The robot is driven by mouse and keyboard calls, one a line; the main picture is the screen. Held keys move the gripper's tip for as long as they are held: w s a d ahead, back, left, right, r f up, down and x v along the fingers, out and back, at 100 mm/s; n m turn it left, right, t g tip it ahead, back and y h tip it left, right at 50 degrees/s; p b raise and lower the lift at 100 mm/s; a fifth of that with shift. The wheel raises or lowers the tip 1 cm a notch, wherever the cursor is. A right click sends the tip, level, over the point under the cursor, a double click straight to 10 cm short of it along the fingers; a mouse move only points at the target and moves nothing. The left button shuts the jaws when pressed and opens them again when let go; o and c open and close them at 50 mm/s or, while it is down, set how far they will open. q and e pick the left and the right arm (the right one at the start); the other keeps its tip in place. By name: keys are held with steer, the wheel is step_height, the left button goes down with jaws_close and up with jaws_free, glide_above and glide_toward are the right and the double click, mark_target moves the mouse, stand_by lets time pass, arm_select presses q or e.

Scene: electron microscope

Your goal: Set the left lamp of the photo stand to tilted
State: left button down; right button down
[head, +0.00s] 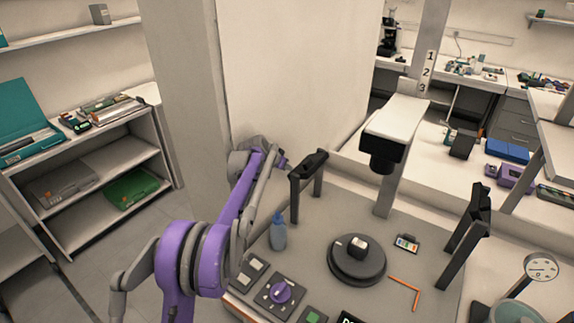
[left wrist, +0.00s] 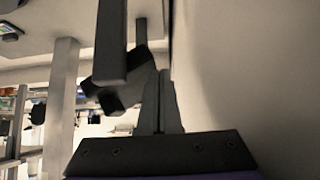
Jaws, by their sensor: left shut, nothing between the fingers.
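The photo stand has a grey base (head: 330,215), a column (head: 428,45) marked 1, 2, 3, and an arm with a black camera head (head: 382,150). Its left lamp (head: 309,164) is a black bar on two dark posts; its exact tilt is hard to tell. The right lamp (head: 481,203) stands opposite. My left gripper (head: 279,161) is just left of the left lamp, at about its height, with a small apparent gap. In the left wrist view its fingers (left wrist: 161,78) are shut and empty, and a dark bar, likely the lamp (left wrist: 112,45), passes close by. My right gripper is not in view.
A blue bottle (head: 278,232), a round black turntable (head: 357,259), a colour card (head: 406,243) and an orange angle piece (head: 407,287) are on the base. A purple knob (head: 281,290) is at the front. A pale wall (head: 290,70) stands behind my left arm.

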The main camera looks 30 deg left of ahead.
arm_select(q)
steer(key=shift+a+f, duration=0.15)
steer(key=shift+f, duration=0.5)
stand_by(0.4)
steer(key=v, duration=1.1)
